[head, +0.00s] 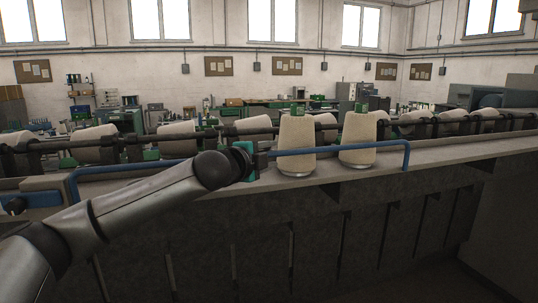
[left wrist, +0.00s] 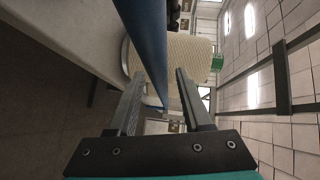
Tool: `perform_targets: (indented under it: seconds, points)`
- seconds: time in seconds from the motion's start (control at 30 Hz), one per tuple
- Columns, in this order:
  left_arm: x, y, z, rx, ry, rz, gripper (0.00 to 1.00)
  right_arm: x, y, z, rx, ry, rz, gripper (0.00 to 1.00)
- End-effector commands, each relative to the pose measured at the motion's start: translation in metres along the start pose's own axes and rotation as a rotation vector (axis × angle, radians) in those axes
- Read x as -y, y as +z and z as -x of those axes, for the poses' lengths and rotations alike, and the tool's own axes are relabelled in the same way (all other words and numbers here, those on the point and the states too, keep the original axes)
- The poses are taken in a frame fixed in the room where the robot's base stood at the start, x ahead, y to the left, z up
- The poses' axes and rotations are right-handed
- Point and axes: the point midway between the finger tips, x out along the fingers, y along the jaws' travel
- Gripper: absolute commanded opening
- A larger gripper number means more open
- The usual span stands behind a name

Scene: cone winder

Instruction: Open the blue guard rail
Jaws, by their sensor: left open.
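The blue guard rail (head: 390,143) runs along the front of the machine ledge. It passes in front of two yarn cones and bends down at its right end; its left end reaches a blue block (head: 44,199). My left gripper (head: 266,157) is at the middle of the rail, left of the cones, and its arm hides part of the rail. In the left wrist view the blue rail (left wrist: 147,45) runs between the two open fingers of the left gripper (left wrist: 158,78). I cannot tell whether the fingers touch it. My right gripper is not in view.
A left cone (head: 297,145) and a right cone (head: 357,138) stand upright on the ledge (head: 440,154) just behind the rail. A dark shaft with several lying cones runs behind them. Dark machine panels drop below the ledge.

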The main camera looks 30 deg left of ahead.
Motion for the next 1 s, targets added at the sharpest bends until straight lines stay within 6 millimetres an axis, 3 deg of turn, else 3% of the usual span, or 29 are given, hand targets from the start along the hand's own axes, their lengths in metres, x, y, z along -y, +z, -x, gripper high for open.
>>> perform_targets:
  seconds: [0.07, 0.5, 1.0]
  points:
    - [0.0, 0.0, 0.0001, 0.0, 0.0, 0.0, 0.5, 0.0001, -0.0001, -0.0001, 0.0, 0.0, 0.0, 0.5]
    - [0.0001, 0.0003, 0.0003, 0.0, 0.0, 0.0, 0.0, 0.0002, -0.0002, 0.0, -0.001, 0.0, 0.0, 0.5]
    - [-0.0001, 0.0004, 0.0003, 0.001, 0.0, 0.0, 0.0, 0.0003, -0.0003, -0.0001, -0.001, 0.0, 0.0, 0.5]
